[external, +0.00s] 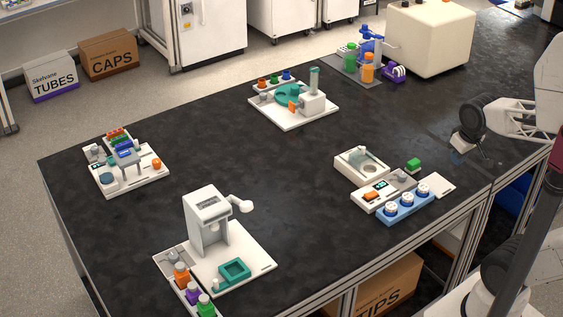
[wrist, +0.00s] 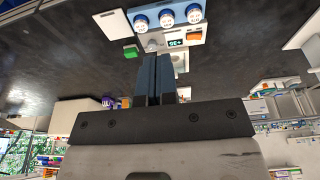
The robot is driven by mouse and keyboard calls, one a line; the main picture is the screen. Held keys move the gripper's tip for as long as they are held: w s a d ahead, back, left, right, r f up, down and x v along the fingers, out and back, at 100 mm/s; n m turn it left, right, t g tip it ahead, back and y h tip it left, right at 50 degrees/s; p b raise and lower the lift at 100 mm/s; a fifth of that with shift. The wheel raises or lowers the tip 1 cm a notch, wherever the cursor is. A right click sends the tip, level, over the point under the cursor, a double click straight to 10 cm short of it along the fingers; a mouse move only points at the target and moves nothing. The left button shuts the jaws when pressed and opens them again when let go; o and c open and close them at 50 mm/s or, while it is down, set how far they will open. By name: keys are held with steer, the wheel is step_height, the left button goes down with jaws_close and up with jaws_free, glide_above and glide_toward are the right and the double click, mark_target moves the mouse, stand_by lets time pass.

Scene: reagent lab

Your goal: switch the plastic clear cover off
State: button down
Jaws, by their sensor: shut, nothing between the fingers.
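A low white box (external: 345,163) with a round plate inside stands at the right of the bench in the external view. A clear cover on it is hard to make out. Next to it is a white panel with an orange button (external: 372,195) and a small display (external: 381,185); both also show in the wrist view, the button (wrist: 195,34) and the display (wrist: 176,43). My gripper (external: 457,158) is to the right of these, apart from them. In the wrist view its blue fingers (wrist: 155,62) are together and empty, hiding part of the box.
A blue rack (external: 408,209) with white-and-blue capped jars and a green block (external: 413,165) lie beside the panel. A white stand (external: 208,225), a teal device (external: 289,92) and a rack of coloured pieces (external: 125,158) stand elsewhere. The bench middle is clear.

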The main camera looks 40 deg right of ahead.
steer(key=shift+w, duration=0.15)
steer(key=w+r+g, duration=0.2)
steer(key=w+r, duration=0.1)
steer(key=w, duration=1.1)
steer(key=g, duration=0.3)
glide_above(359, 155)
steer(key=w+x, duration=0.1)
steer(key=x, duration=0.5)
steer(key=w+f+g, duration=0.2)
steer(key=w+f, duration=0.7)
steer(key=w, duration=0.4)
steer(key=shift+w+f, duration=0.35)
steer(key=x, duration=1)
steer(key=shift+a, duration=0.1)
steer(key=s, duration=0.3)
steer(key=shift+s, duration=0.5)
